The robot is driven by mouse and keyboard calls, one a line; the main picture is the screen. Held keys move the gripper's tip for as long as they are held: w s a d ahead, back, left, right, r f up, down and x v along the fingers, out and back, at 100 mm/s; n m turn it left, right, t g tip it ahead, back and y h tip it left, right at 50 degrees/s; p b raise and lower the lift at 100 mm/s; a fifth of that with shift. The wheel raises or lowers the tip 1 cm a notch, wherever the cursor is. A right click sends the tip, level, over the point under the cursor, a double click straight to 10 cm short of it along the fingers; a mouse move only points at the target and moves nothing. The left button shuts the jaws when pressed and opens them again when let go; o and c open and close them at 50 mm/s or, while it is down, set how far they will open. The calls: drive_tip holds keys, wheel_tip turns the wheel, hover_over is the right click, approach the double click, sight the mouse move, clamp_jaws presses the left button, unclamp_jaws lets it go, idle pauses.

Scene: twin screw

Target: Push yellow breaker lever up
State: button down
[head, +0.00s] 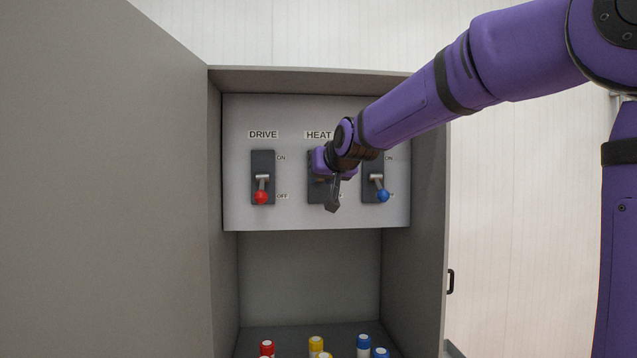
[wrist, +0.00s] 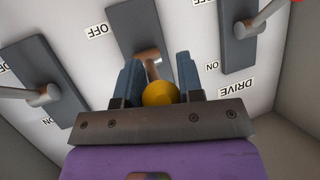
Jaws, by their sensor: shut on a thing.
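The yellow breaker lever has a yellow ball knob (wrist: 160,93) on a metal stem, on the middle dark switch plate (head: 313,165) under the HEAT label (head: 318,135). My gripper (head: 333,205) is in front of this plate, with its fingers pointing down. In the head view, it hides the yellow lever. In the wrist view, my gripper (wrist: 157,64) has one finger on each side of the knob and is shut on it. How far the lever is tilted toward ON or OFF is hard to tell.
A red-knobbed lever (head: 261,197) under DRIVE points down at OFF on the left. A blue-knobbed lever (head: 382,195) is also down at right, close to my gripper. The cabinet walls (head: 425,180) enclose the panel. Red, yellow and blue capped cylinders (head: 316,344) stand below.

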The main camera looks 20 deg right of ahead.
drive_tip(key=shift+w+r+m+g+y, duration=0.2)
drive_tip(key=shift+r+g, duration=0.35)
drive_tip(key=shift+g, duration=0.5)
drive_tip(key=shift+w+r+m+g+y, duration=0.2)
drive_tip(key=shift+r+g, duration=0.35)
drive_tip(key=shift+g, duration=0.5)
drive_tip(key=shift+r, duration=0.1)
drive_tip(key=c, duration=0.8)
unclamp_jaws()
drive_tip(key=shift+s+d+r, duration=0.1)
drive_tip(key=shift+s+r, duration=0.2)
drive_tip(key=v, duration=1)
drive_tip(key=shift+w, duration=0.1)
